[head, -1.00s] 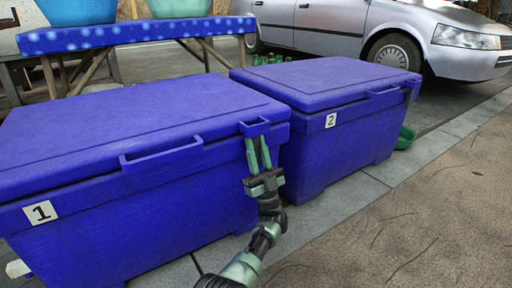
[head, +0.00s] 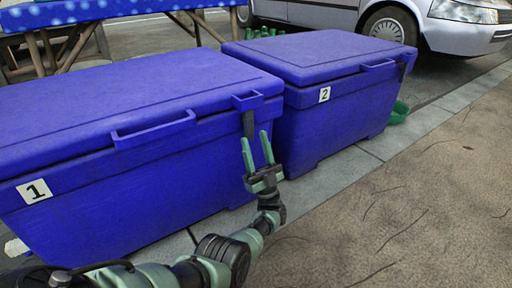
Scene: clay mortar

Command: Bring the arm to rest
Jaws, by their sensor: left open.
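My left gripper (head: 257,152) is in the head view, in front of the right end of the blue cooler box marked 1. Its two green fingers are spread and point up, with nothing between them. My left arm (head: 215,258) comes in from the lower left and bends up to the gripper. My right gripper is not in view.
The blue cooler box marked 1 (head: 110,180) and the one marked 2 (head: 340,115) stand side by side, lids closed. A green bowl (head: 399,112) lies beyond box 2. A silver car (head: 340,14) is behind. Open paving (head: 410,210) lies at the right.

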